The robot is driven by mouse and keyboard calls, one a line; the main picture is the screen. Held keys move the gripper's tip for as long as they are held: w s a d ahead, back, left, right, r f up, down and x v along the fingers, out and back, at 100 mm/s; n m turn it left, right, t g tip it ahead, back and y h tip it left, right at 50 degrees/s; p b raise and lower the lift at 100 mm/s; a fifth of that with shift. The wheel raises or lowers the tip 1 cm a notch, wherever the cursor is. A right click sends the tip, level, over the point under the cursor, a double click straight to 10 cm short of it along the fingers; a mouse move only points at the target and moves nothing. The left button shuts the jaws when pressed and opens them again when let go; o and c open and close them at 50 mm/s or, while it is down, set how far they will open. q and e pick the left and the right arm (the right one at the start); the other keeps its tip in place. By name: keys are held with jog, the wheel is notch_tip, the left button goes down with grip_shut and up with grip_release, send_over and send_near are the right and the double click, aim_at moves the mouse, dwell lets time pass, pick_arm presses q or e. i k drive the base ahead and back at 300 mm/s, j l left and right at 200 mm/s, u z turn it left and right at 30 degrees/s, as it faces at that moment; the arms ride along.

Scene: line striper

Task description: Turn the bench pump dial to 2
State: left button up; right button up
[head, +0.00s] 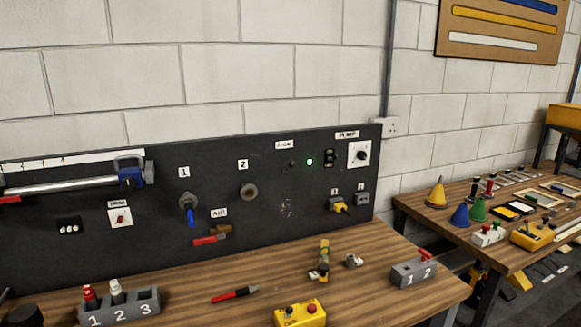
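The bench pump dial (360,155) is a dark knob on a white square plate. It is at the upper right of the black panel (270,150), below a small white label (347,134) that seems to read PUMP. The knob's pointer and the plate's marks are too small to read, so I cannot tell its setting. Neither of my grippers is in view, and nothing touches the dial.
A green light (309,162) and a black switch (330,157) sit left of the dial. A wooden bench (190,292) runs below the panel, holding a yellow control box (300,313) and a grey block (413,274). The space before the dial looks clear.

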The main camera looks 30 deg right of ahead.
aim_at(361, 155)
jog(key=z, duration=1.35)
